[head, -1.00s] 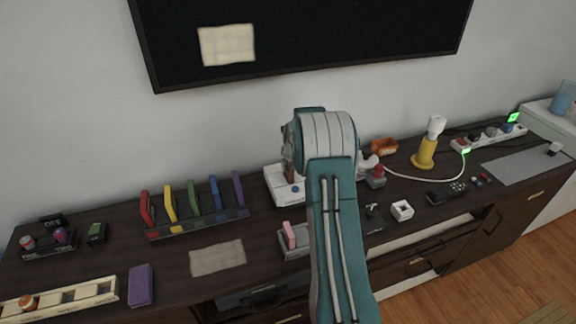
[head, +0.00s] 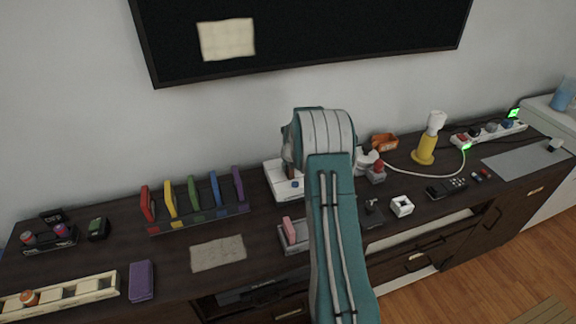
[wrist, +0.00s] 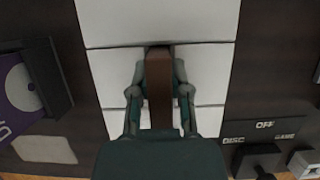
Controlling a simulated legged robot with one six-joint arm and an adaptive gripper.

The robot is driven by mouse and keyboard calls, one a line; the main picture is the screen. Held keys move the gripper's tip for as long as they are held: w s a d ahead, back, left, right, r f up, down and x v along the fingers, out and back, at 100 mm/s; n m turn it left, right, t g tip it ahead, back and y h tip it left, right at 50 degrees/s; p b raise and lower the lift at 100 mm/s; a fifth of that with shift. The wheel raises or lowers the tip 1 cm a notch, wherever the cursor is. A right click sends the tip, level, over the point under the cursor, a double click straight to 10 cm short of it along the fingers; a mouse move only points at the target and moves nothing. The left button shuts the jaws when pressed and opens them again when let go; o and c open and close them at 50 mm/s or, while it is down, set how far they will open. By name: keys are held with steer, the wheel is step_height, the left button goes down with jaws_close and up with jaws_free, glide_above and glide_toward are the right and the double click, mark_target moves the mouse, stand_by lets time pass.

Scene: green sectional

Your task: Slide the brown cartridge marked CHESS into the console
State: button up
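The white console (head: 275,181) stands on the dark cabinet below the wall screen, partly hidden by my arm. In the wrist view the console (wrist: 205,25) fills the middle, with a dark slot line across it. The brown cartridge (wrist: 159,85) stands on edge over the console at that line. My gripper (wrist: 160,88) has a finger on each side of the cartridge and is shut on it. I cannot read its marking, and how deep its lower edge sits is hidden. In the head view my arm hides the gripper tips.
A rack (head: 200,221) of coloured cartridges stands left of the console. A tray with a pink block (head: 288,229) is in front. A switch labelled DISC, OFF and GAME (wrist: 262,158) and a purple disc item (wrist: 20,88) flank the console in the wrist view.

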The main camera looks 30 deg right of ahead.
steer(key=o, duration=0.5)
steer(key=v, duration=1.2)
steer(key=shift+f, duration=0.1)
